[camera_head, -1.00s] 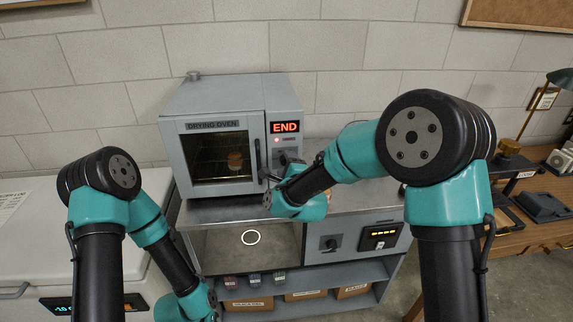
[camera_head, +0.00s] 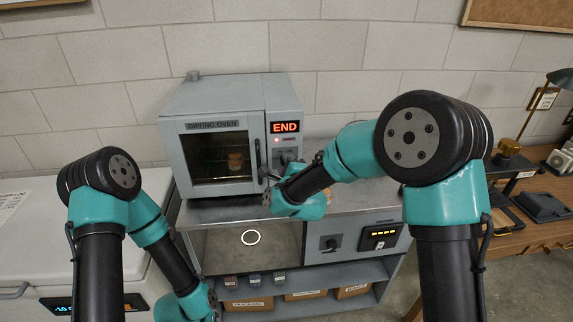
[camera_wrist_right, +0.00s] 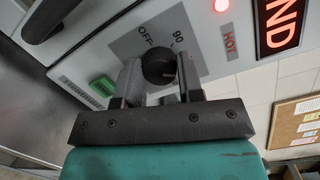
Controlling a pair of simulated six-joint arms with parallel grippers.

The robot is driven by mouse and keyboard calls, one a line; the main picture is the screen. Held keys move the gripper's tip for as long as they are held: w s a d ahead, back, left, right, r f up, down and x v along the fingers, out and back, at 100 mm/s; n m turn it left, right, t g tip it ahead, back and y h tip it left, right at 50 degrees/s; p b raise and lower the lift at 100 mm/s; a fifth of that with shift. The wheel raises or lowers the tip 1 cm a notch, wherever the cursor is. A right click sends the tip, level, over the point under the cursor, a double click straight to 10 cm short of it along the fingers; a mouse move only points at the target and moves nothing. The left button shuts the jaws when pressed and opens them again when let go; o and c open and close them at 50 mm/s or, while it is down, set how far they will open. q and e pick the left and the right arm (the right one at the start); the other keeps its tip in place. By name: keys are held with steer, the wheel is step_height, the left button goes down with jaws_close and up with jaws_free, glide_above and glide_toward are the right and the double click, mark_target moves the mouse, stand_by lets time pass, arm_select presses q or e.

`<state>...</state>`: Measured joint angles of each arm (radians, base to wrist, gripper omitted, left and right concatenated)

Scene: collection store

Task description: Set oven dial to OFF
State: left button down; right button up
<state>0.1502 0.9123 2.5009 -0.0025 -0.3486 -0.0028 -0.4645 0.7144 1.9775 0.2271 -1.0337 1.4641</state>
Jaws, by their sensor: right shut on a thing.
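The drying oven (camera_head: 213,95) stands on the bench with its glass door shut. Its red display (camera_head: 285,127) reads END. In the right wrist view the black round dial (camera_wrist_right: 158,68) sits on a grey plate marked OFF and 90. My right gripper (camera_wrist_right: 160,78) is shut on the dial, one finger on each side. In the head view this gripper (camera_head: 277,176) is at the oven's control panel, and the dial is mostly hidden. I cannot tell which mark the dial points at. My left arm hangs low at the left; its gripper is not in view.
A green switch (camera_wrist_right: 103,85) and a red lamp (camera_wrist_right: 221,5) are close to the dial. The dark oven door handle (camera_head: 258,156) is just left of the panel. A second knob (camera_head: 331,244) is on the bench front.

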steer(key=shift+n, duration=0.4)
steer(key=n+h, duration=0.1)
steer(key=n, duration=0.5)
steer(key=n+h, duration=0.1)
steer(key=n, duration=0.6)
steer(key=n+g+h, duration=0.1)
steer(key=n+h, duration=0.1)
steer(key=n, duration=0.5)
steer(key=shift+a, duration=0.1)
stand_by(0.5)
steer(key=o, duration=0.9)
